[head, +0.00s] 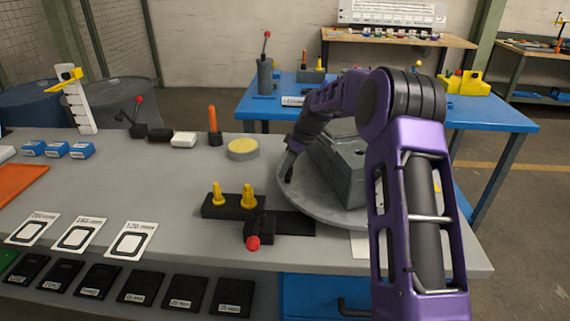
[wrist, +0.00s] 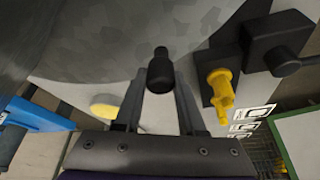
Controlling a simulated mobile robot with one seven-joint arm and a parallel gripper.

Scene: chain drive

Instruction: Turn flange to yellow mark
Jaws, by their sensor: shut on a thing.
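The flange (head: 325,208) is a round grey plate on the right part of the grey bench, with a grey block-shaped housing (head: 345,165) on it. Its mottled face fills the top of the wrist view (wrist: 110,50). A black knob (wrist: 160,66) stands up from the plate near its edge. My gripper (head: 289,168) reaches down at the plate's left side, with its fingers shut on the knob, one on each side. The knob is hard to make out in the head view. My purple arm hides the plate's right side. I cannot identify a yellow mark on the flange.
A black block with yellow pegs (head: 233,203) and a red-tipped lever (head: 253,242) sit just left of the flange. A round yellow-topped pad (head: 243,149) lies behind them. White cards (head: 78,234) lie along the front left. The bench between is largely clear.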

